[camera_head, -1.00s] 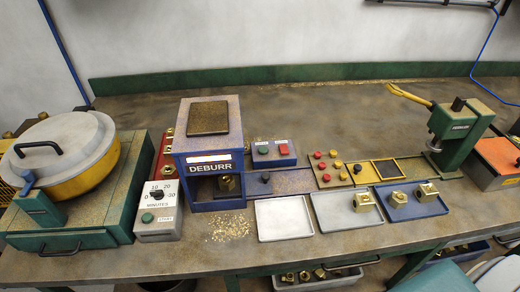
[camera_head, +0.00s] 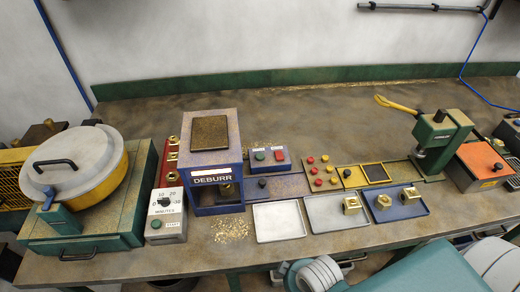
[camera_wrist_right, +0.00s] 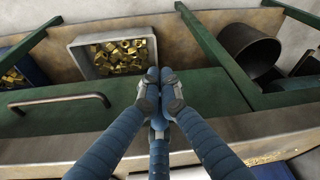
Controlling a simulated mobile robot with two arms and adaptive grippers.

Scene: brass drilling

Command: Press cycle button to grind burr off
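The blue DEBURR machine (camera_head: 212,165) stands at the middle left of the bench, with a brass part (camera_head: 226,188) partly visible in its dark opening. To its right is a blue control box with a green button (camera_head: 260,156) and a red button (camera_head: 279,155); their labels are too small to read. My right gripper (camera_wrist_right: 161,88) has its blue fingers drawn together, tips touching, with nothing seen between them. It is over the bench's front edge, well apart from the buttons. My right arm shows at the lower right of the head view. My left gripper is not in view.
A white tray (camera_head: 279,222) is empty; the grey tray (camera_head: 327,217) and blue tray (camera_head: 401,218) hold brass parts. A timer box (camera_head: 165,220) and lidded drum (camera_head: 80,166) stand left. A green press (camera_head: 440,140) stands right. A crate of brass parts (camera_wrist_right: 74,48) is below the bench.

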